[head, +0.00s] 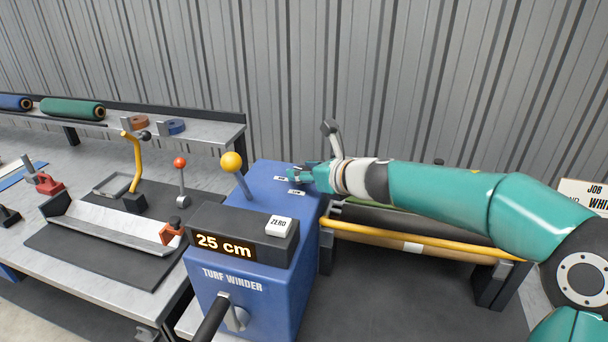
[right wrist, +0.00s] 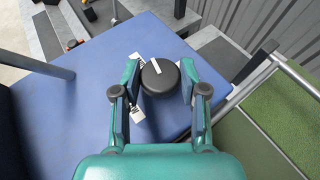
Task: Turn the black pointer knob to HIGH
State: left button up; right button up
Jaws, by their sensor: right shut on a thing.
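The black pointer knob (right wrist: 157,80) sits on the blue top of the turf winder (head: 262,300). My right gripper (head: 299,174) reaches in from the right over the winder's top. Its two fingers (right wrist: 159,75) are on either side of the knob, shut on it. In the head view the gripper hides the knob. My left gripper is not in view.
A yellow-ball lever (head: 231,163) stands on the winder, near a ZERO button (head: 279,226) and a display (head: 224,245) reading 25 cm. A yellow bar (head: 420,240) runs to the right. A bench with a metal trough (head: 120,228) and a red-knob lever (head: 180,163) is at left.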

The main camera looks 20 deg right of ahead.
jog(key=shift+a+m+t+h+b, duration=0.2)
jog(key=shift+m+t+h+b, duration=0.3)
jog(key=shift+m+h, duration=1.1)
jog(key=shift+a+m+h+b, duration=0.1)
jog(key=shift+m+h+b, duration=0.2)
jog(key=shift+m+h, duration=0.35)
jog(key=m+h, duration=0.2)
jog(key=h, duration=0.1)
jog(key=shift+a+g, duration=0.2)
jog(key=shift+g, duration=0.1)
jog(key=m+g+h+p, duration=0.1)
jog(key=m+h, duration=0.2)
jog(key=shift+a+r, duration=0.1)
jog(key=shift+w+m+g+h+p, duration=0.1)
jog(key=shift+m+g+h+p, duration=0.8)
jog(key=shift+m+h+p, duration=0.55)
jog(key=shift+h, duration=0.3)
jog(key=o, duration=1.1)
